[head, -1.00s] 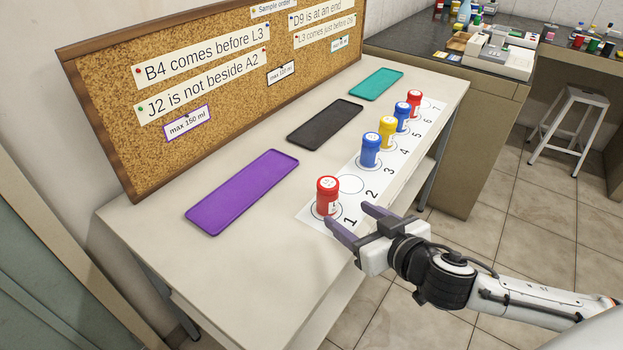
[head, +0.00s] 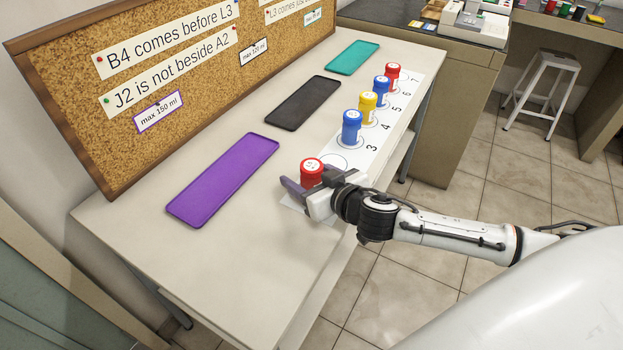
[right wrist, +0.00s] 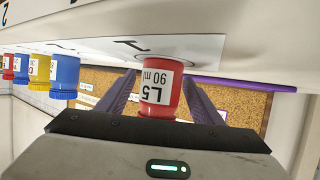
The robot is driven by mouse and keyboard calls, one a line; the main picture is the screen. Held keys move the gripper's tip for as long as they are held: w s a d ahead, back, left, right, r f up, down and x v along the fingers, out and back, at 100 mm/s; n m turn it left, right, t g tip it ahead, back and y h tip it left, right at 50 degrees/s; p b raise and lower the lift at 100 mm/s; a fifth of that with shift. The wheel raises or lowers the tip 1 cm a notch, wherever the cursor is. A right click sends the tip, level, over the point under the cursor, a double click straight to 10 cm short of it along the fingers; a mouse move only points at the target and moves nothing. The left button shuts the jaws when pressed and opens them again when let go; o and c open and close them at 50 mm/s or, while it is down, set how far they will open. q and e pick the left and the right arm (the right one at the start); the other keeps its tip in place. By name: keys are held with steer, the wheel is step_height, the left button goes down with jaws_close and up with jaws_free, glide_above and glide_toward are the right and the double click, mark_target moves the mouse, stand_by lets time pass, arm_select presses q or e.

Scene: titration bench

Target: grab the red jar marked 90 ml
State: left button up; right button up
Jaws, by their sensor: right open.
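The red jar (head: 312,172) stands upright at the near end of the white numbered strip, on the spot that showed number 1. In the right wrist view its label on the red jar (right wrist: 160,88) reads L5, 90 ml, upside down. My right gripper (head: 306,188) is open around it, with one purple finger on each side; the wrist view shows a gap between the jar and each finger (right wrist: 161,95). The lower part of the jar is hidden by the gripper in the head view. My left gripper is not in view.
Further along the strip (head: 399,118) stand a blue jar (head: 351,128), a yellow jar (head: 368,106), another blue jar (head: 381,88) and another red jar (head: 393,76). Purple (head: 222,182), black (head: 303,102) and teal (head: 353,57) trays lie left of the strip. A corkboard (head: 75,110) stands behind them.

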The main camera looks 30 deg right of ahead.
steer(key=shift+x, duration=0.85)
steer(key=c, duration=1.2)
